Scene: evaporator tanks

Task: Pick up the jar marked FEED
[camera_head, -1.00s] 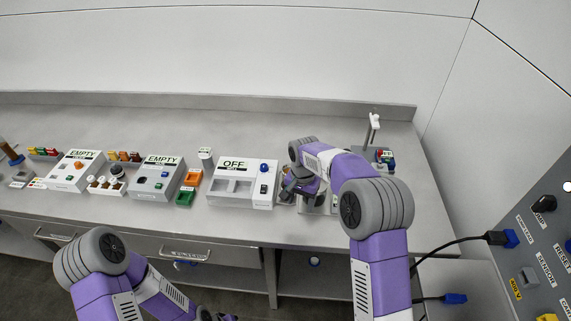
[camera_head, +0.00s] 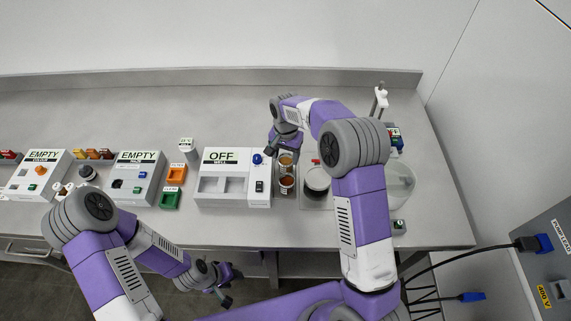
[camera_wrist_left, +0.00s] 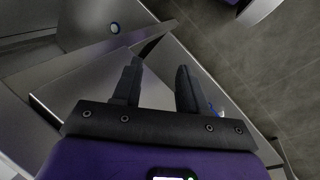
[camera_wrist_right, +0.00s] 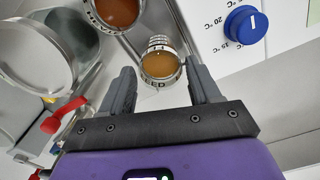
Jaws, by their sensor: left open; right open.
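The FEED jar (camera_wrist_right: 160,66) is a small clear jar of amber liquid, its label partly readable in the right wrist view. In the head view it looks to be the farther of two jars (camera_head: 286,161), beside the OFF unit. My right gripper (camera_wrist_right: 160,76) is open, with the jar showing between its two fingers and neither finger clearly touching it. In the head view the right gripper (camera_head: 284,150) is just behind the jar, partly hidden by its own arm. My left gripper (camera_head: 224,286) is open and empty, low in front of the bench.
A second jar (camera_wrist_right: 116,12) with red-brown liquid stands close to the FEED jar. The OFF unit (camera_head: 228,160) with a blue knob (camera_wrist_right: 245,24) is beside them. A round vessel (camera_head: 317,178) and a red handle (camera_wrist_right: 52,124) are on the other side.

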